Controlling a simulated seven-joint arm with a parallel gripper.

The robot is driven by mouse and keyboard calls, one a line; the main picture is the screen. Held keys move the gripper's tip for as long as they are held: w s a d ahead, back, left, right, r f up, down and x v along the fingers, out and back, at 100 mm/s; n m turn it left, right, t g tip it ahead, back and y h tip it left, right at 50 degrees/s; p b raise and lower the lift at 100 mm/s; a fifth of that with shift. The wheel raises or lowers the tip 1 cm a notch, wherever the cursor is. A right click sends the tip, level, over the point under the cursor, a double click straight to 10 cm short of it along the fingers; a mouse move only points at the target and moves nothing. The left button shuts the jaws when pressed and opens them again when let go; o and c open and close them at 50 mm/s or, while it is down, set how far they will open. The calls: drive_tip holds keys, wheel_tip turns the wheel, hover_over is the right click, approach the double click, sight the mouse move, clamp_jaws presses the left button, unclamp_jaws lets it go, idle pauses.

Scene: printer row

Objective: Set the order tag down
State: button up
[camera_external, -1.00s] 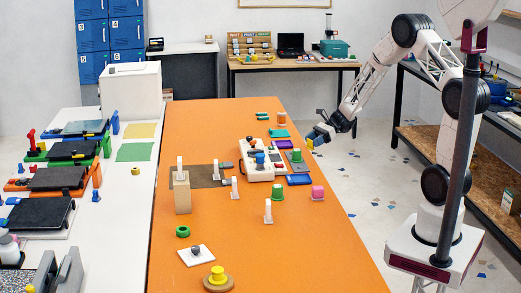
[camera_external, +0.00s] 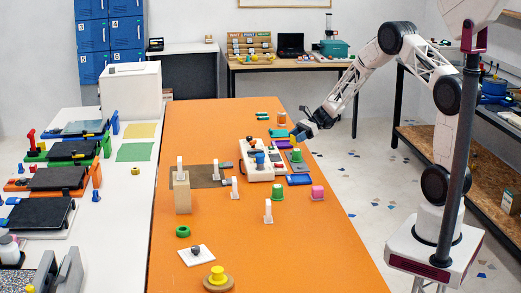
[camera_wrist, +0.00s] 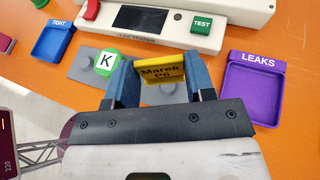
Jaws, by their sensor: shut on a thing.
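The order tag (camera_wrist: 161,72) is yellow with the dark text "Marek P6". My gripper (camera_wrist: 155,80) is shut on it, with one blue finger at each end of the tag in the wrist view. In the external view my gripper (camera_external: 298,136) is over the right edge of the orange table, beyond the grey plate with the green piece. The tag is too small there to make out clearly. I cannot tell its exact height above the table.
In the wrist view a purple LEAKS tray (camera_wrist: 253,90) lies to the right and a blue TIGHT tray (camera_wrist: 60,40) to the left. The white tester (camera_wrist: 200,38) stands beyond. The orange table's (camera_external: 240,240) front right is clear.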

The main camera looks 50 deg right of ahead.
drive_tip(key=shift+f, duration=1.8)
drive_tip(key=shift+f, duration=0.1)
drive_tip(key=o, duration=0.9)
drive_tip(key=shift+s+d+r, duration=0.1)
drive_tip(key=shift+d+r, duration=0.1)
drive_tip(key=v, duration=1.1)
drive_tip(key=shift+s+d+r, duration=0.1)
drive_tip(key=shift+s+d, duration=0.05)
drive_tip(key=shift+d, duration=0.05)
